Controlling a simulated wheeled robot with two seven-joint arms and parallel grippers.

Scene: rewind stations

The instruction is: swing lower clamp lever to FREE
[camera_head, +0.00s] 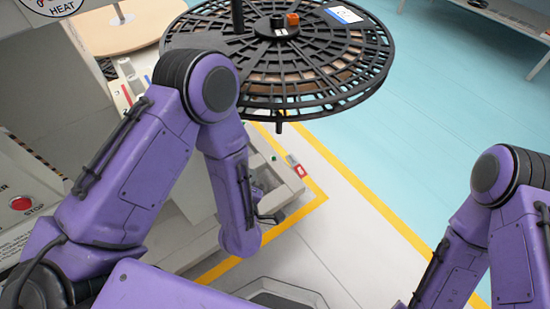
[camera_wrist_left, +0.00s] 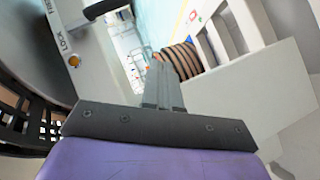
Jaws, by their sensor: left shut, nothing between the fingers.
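My left gripper (camera_wrist_left: 158,72) is shut and empty in the left wrist view, its fingers pointing away from the camera. A light panel (camera_wrist_left: 88,75) with LOCK and FREE lettering stands to its left. An orange round knob (camera_wrist_left: 74,61) sits on that panel below the lettering. A black bar-like part (camera_wrist_left: 107,8) at the top edge may be the clamp lever; it is cut off, and I cannot tell its setting. The gripper appears apart from both. In the head view my left forearm hangs beside the grey station, largely hiding the hand. My right gripper is out of the picture.
A big black slotted reel (camera_head: 290,85) overhangs the station in the head view. A red STOP button (camera_head: 20,203) is at left. A brown-and-black ribbed roll (camera_wrist_left: 180,60) lies near my left fingers, with a pale block (camera_wrist_left: 240,90) to the right. Yellow-lined floor is open at right.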

